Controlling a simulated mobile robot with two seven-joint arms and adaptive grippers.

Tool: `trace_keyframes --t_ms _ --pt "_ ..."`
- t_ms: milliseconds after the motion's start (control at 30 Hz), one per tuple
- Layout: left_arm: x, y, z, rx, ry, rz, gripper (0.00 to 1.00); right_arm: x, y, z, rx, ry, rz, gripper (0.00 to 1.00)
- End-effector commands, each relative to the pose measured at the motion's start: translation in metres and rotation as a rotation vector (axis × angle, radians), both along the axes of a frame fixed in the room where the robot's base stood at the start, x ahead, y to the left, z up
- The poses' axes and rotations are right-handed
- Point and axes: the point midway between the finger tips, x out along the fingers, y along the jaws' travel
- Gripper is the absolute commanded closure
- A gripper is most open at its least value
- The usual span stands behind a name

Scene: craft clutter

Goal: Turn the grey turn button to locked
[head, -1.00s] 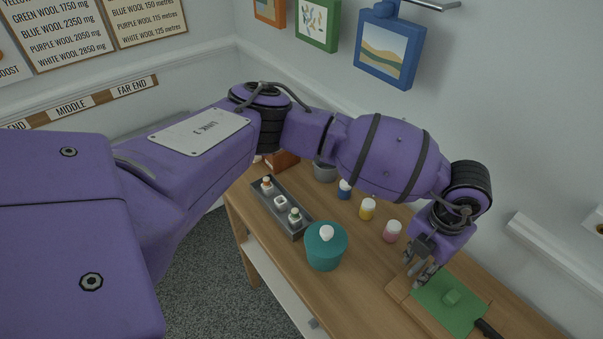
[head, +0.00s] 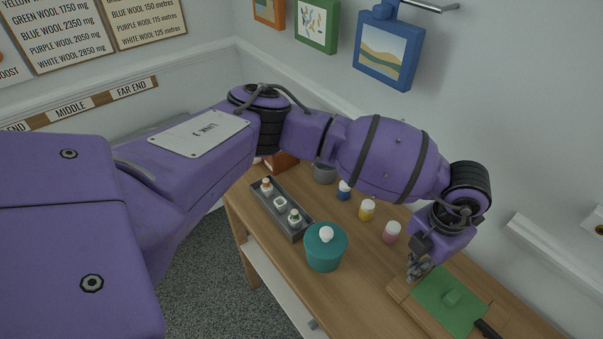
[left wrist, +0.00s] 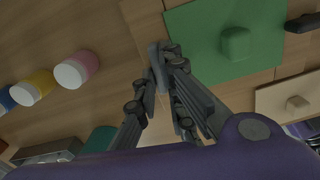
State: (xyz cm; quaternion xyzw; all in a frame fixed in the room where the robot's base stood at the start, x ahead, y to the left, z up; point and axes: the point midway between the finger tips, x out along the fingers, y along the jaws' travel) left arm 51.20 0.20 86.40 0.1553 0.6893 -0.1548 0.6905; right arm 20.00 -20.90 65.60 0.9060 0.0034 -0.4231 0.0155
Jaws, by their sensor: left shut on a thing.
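The grey turn button (left wrist: 156,66) is a small grey bar at the edge of a green lid (left wrist: 208,60) set in a wooden board. My left gripper (left wrist: 163,75) is shut on the button, with a finger on each side of it. In the head view my left gripper (head: 417,268) points down at the left edge of the green lid (head: 440,306), and its fingers hide the button there. The lid carries a green knob (head: 451,297). My right gripper is in neither view.
Pink (head: 392,232), yellow (head: 367,210) and blue (head: 344,190) pots stand left of my gripper. A teal round box (head: 325,250) and a grey tray (head: 296,236) of small bottles lie farther left. A black handle (head: 487,329) lies by the lid.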

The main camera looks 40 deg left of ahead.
Motion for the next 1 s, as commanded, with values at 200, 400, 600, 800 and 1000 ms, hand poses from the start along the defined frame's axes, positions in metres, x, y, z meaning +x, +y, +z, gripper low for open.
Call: trace_keyframes --t_ms 200,400,600,800,1000 --pt "-0.001 0.002 -0.002 0.0 0.004 -0.177 1.0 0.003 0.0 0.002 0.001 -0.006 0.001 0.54" --pt "0.0 0.003 -0.003 -0.001 0.005 -0.367 1.0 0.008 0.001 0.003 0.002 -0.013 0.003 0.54" --pt "0.0 0.003 -0.004 -0.002 0.006 -0.557 1.0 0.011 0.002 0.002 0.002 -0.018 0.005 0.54" --pt "0.002 0.004 -0.003 -0.002 0.005 -0.748 1.0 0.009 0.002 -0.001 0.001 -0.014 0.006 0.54" --pt "0.004 0.003 -0.003 -0.001 0.004 -0.939 1.0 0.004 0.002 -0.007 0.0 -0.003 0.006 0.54"
